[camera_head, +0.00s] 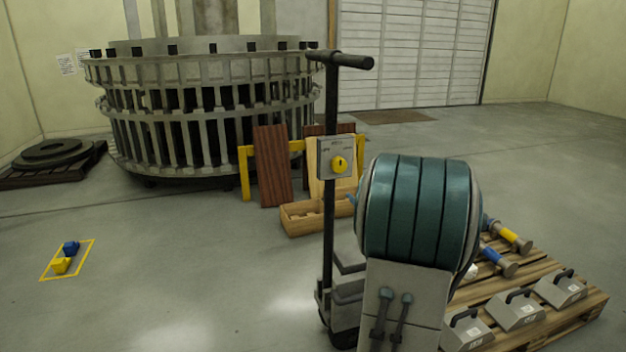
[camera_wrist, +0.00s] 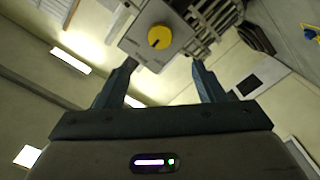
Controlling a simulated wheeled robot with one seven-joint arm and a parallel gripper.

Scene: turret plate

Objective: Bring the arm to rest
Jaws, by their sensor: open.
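My gripper (camera_wrist: 162,88) shows in the wrist view with its two fingers spread apart and nothing between them. Beyond the fingertips is a grey box with a yellow round knob (camera_wrist: 160,37); a gap to the fingers cannot be measured from this view. In the head view the same kind of box (camera_head: 327,157) with a yellow knob (camera_head: 339,164) is fixed on a dark upright post with a T-handle (camera_head: 340,61). My teal and grey arm link stands in front, right of the post. My gripper is hidden in the head view.
A wooden pallet (camera_head: 590,309) at the right bears grey handled blocks (camera_head: 516,311) and blue-yellow tools (camera_head: 508,237). A wooden crate (camera_head: 300,221) sits behind the post. A large slatted turret ring (camera_head: 200,70) stands at the back.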

